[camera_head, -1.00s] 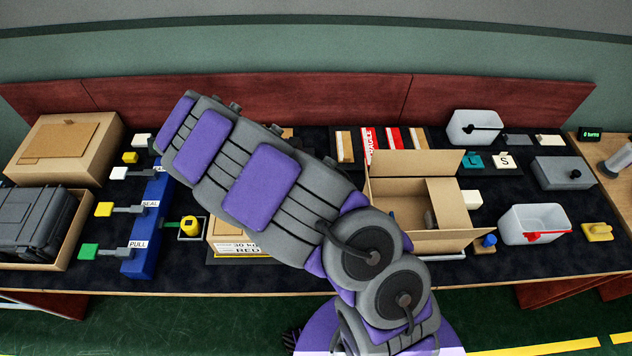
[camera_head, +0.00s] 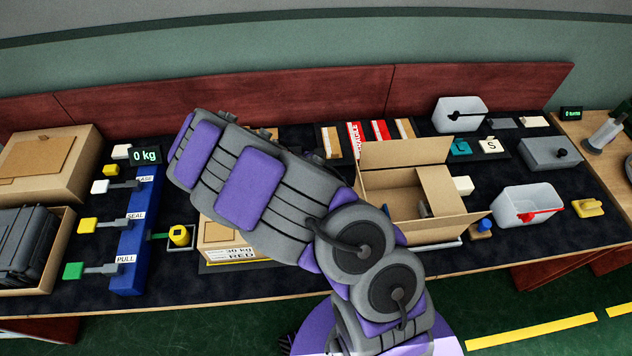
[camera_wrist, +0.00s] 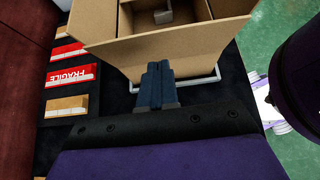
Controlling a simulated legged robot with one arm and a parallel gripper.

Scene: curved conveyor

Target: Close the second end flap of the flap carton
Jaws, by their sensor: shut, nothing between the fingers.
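The open flap carton (camera_head: 377,205) stands on the table right of my arm in the head view. Its back flap (camera_head: 405,152) stands up. A right flap (camera_head: 439,188) and a front flap (camera_head: 432,230) also show. In the wrist view, the carton's near cardboard panel (camera_wrist: 190,46) crosses the top, with a small grey object (camera_wrist: 163,13) inside the box. My gripper (camera_wrist: 157,68) is shut and empty, with its tips at the panel's lower edge; whether they touch is unclear. My gripper is hidden in the head view.
Red FRAGILE packages (camera_wrist: 70,75) lie left of the gripper in the wrist view. A white bar (camera_wrist: 205,80) runs below the carton's near side. A white bin (camera_head: 527,212) stands right of the carton. A labelled box (camera_head: 232,243) lies partly under my arm.

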